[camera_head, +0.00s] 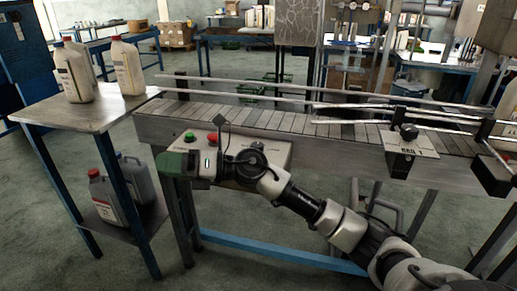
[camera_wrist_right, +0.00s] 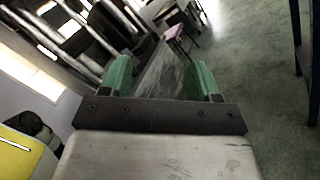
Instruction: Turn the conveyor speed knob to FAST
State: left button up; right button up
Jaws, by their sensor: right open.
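A control box (camera_head: 275,151) on the conveyor's front side carries a green button (camera_head: 190,137) and a red button (camera_head: 212,138); my right wrist covers part of it. A black knob (camera_head: 408,131) sits on a small tilted panel (camera_head: 413,147) further right. Which one is the speed knob, and its setting, I cannot read. My right gripper (camera_head: 172,164) is in front of the control box, pointing left, below the green button. In the right wrist view its green fingers (camera_wrist_right: 161,80) are apart with nothing between them. My left gripper is not in view.
The conveyor (camera_head: 300,124) with metal guide rails (camera_head: 330,103) runs across the middle. A side table (camera_head: 93,110) at the left holds white jugs (camera_head: 127,66), with more jugs (camera_head: 105,201) on its lower shelf. A blue crossbar (camera_head: 270,251) runs low under the conveyor.

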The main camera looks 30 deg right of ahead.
jog(key=w+d+n+g+h, duration=0.2)
jog(key=d+n+g+h, duration=0.1)
jog(key=d+n, duration=0.1)
jog(key=g+h, duration=0.3)
jog(key=h, duration=0.9)
send_near(258, 144)
jog(key=shift+m+t, duration=0.3)
jog(key=x, duration=0.4)
jog(key=b+x, duration=0.1)
jog(key=x, duration=0.4)
jog(key=shift+s+a+f, duration=0.1)
jog(key=shift+s+f, duration=0.1)
jog(key=shift+f, duration=0.05)
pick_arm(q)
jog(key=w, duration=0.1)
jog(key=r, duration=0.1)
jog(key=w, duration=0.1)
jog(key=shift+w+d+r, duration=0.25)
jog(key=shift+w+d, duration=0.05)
pick_arm(e)
jog(key=c, duration=0.9)
